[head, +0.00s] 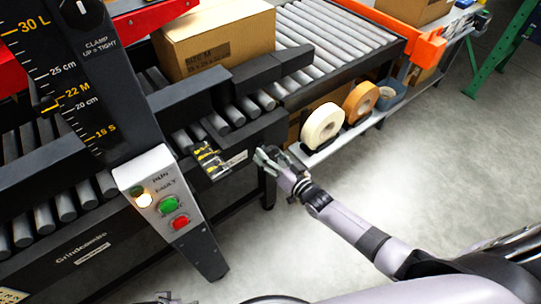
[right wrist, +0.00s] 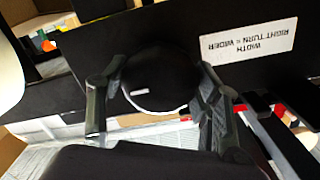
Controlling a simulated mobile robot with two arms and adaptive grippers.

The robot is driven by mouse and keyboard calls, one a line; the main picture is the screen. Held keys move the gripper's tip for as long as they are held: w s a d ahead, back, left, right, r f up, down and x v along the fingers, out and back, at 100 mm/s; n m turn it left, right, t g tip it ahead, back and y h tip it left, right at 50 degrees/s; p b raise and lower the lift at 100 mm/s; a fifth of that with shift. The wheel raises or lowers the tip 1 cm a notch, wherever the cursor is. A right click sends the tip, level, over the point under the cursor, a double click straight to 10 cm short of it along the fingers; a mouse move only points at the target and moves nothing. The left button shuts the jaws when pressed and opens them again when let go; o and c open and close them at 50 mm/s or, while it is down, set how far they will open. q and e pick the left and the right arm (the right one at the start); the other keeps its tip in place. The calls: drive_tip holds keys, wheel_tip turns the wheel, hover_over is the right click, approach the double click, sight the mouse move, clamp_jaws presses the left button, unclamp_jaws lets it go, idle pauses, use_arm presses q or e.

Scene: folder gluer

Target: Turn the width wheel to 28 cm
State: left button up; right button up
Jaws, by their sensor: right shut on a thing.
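The width wheel (right wrist: 158,80) is a black round knob with a small white mark, in the right wrist view. A white label (right wrist: 248,40) above right of it reads upside down "WIDTH, RIGHT TURN = WIDER". My right gripper (right wrist: 155,95) has its fingers on both sides of the wheel and is shut on it. In the head view my right gripper (head: 268,156) is at the machine's front edge and the wheel is hidden by it. A small yellow-marked scale (head: 210,160) lies left of it, too small to read. A grey tip at the bottom edge may be my left gripper (head: 166,298).
A dark column (head: 75,75) carries a scale in cm and a button panel (head: 160,200) with green and red buttons. A cardboard box (head: 215,40) stands on the rollers. Tape rolls (head: 322,124) sit on a low shelf right of my gripper. The floor at right is clear.

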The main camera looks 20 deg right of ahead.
drive_tip(key=o, duration=1.2)
drive_tip(key=shift+c, duration=0.2)
drive_tip(key=shift+s, duration=0.1)
drive_tip(key=v, duration=1.1)
drive_tip(key=shift+s+d, duration=0.25)
drive_tip(key=shift+s, duration=0.15)
